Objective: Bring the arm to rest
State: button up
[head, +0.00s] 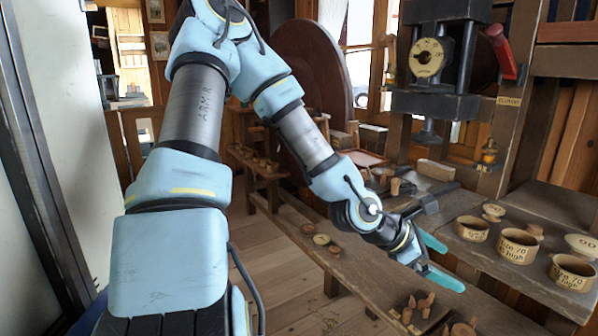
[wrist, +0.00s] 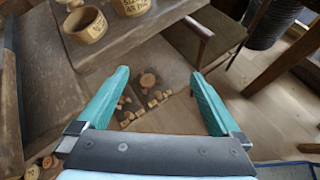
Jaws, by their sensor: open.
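My arm reaches out across the head view, from the lower left over to the right. My gripper (head: 448,263) is at its end, above the low wooden bench, with its two green fingers spread apart. In the wrist view my gripper (wrist: 160,92) is open, with nothing between the fingers. The floor and small wooden pieces show beyond the fingertips. I cannot tell the exact height of the fingers above the bench.
Labelled round wooden pots (head: 518,245) stand on a bench at the right, close to my gripper. Small turned pieces (head: 417,306) lie below it. A dark press (head: 432,65) stands behind. A chair (wrist: 205,40) shows in the wrist view. Bare floor (head: 280,270) lies left of the bench.

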jog(key=w+a+f+m+t+y, duration=0.1)
jog(key=w+a+f+m+y, duration=0.2)
jog(key=a, duration=0.5)
jog(key=w+a+f+m+y, duration=0.25)
jog(key=a+m+y, duration=0.2)
jog(key=a, duration=0.35)
jog(key=s+a+r+m+y, duration=0.1)
jog(key=a+r+m, duration=0.3)
jog(key=a, duration=0.5)
jog(key=s+a+r+m+y, duration=0.1)
jog(key=a+r+m+y, duration=0.1)
jog(key=a+m, duration=0.3)
jog(key=a+r, duration=0.1)
jog(key=a, duration=0.3)
jog(key=shift+a+r, duration=0.35)
